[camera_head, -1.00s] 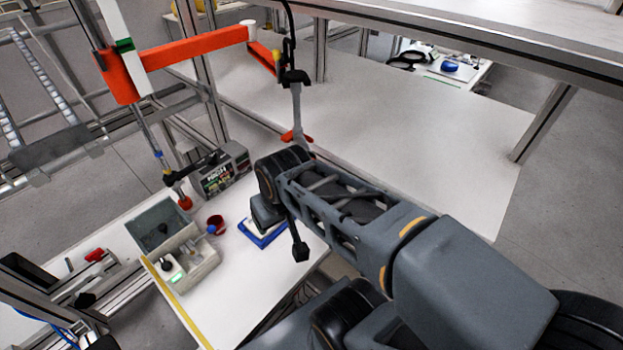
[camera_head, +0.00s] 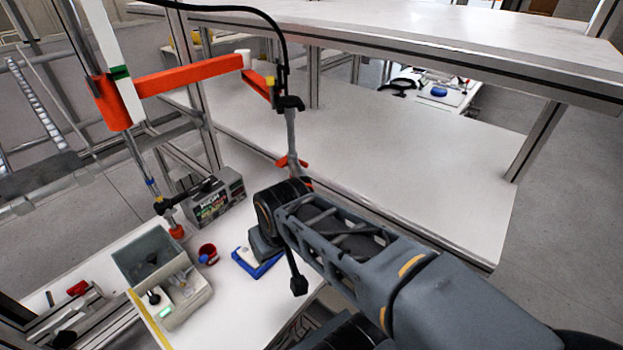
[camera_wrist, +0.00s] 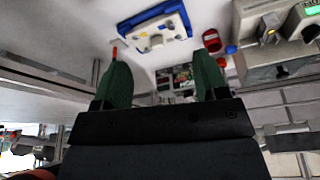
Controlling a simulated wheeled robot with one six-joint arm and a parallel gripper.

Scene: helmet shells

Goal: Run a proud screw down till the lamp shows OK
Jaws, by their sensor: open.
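My gripper (camera_wrist: 160,58) is open in the wrist view, its two green fingers apart with nothing between them. In the head view my arm reaches down towards a white block on a blue base (camera_head: 258,264), which my wrist partly covers. That block (camera_wrist: 155,30) shows beyond the fingers in the wrist view, apart from them. I cannot make out a proud screw. A slim driver-like tool (camera_head: 291,135) with an orange-red collar hangs from a red arm. A dark box with a lettered, partly green panel (camera_head: 215,201) stands at the table's back; its words are not clear.
The grey bin (camera_head: 150,255) and a pale box with a green-lit panel (camera_head: 167,312) stand at the left of the white table. A small red cup (camera_head: 207,251) stands between bin and block. The red arm (camera_head: 185,78) spans above; a wide shelf (camera_head: 400,150) lies behind.

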